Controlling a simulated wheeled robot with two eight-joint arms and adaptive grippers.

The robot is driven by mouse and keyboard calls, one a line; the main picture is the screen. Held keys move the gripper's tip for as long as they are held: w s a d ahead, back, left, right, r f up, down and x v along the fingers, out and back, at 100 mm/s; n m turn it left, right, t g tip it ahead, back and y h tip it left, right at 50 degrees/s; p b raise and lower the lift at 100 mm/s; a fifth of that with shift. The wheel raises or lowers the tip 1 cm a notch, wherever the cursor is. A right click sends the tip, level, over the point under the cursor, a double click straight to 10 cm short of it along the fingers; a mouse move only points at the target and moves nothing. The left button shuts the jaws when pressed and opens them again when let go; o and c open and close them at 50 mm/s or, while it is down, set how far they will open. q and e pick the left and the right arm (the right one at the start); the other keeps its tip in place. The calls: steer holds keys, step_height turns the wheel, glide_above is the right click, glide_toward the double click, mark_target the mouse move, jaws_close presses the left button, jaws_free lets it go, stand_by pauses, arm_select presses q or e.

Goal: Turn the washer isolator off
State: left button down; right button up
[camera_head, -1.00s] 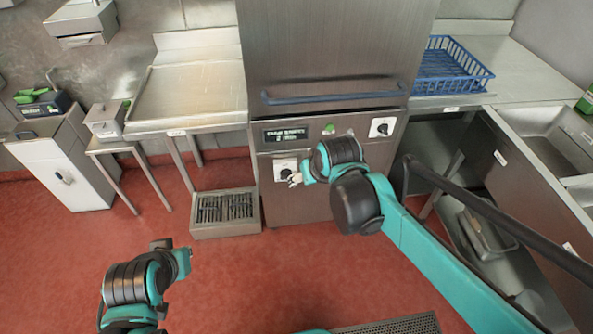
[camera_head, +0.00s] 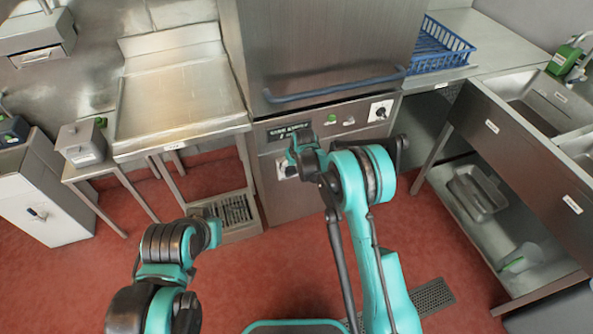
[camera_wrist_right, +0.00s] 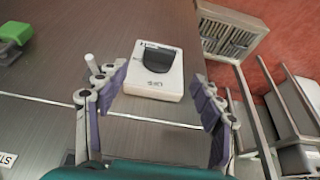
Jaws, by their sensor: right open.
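The washer (camera_head: 325,45) is a steel hood machine with a front panel. A white switch box with a dark knob, which I take for the washer isolator (camera_head: 284,168), sits low on that panel, partly hidden by my right gripper (camera_head: 299,158). In the right wrist view the isolator (camera_wrist_right: 155,78) shows its dark knob and a small label I cannot read. My right gripper (camera_wrist_right: 158,92) is open, its fingers on either side of the box, with gaps and no visible contact. My left gripper (camera_head: 208,232) is low at the left, its fingers not clear.
Another white plate with a dark knob (camera_head: 380,111) sits at the panel's upper right, beside a green button (camera_head: 331,118). A blue handle bar (camera_head: 335,86) crosses the hood. A floor grate box (camera_head: 232,212) stands left, a sink bench (camera_head: 520,150) right.

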mark_target(291, 173)
steer(key=b+x, duration=0.3)
steer(key=x, duration=0.4)
steer(key=shift+w+f, duration=0.15)
steer(key=shift+f, duration=0.15)
steer(key=c, duration=1.2)
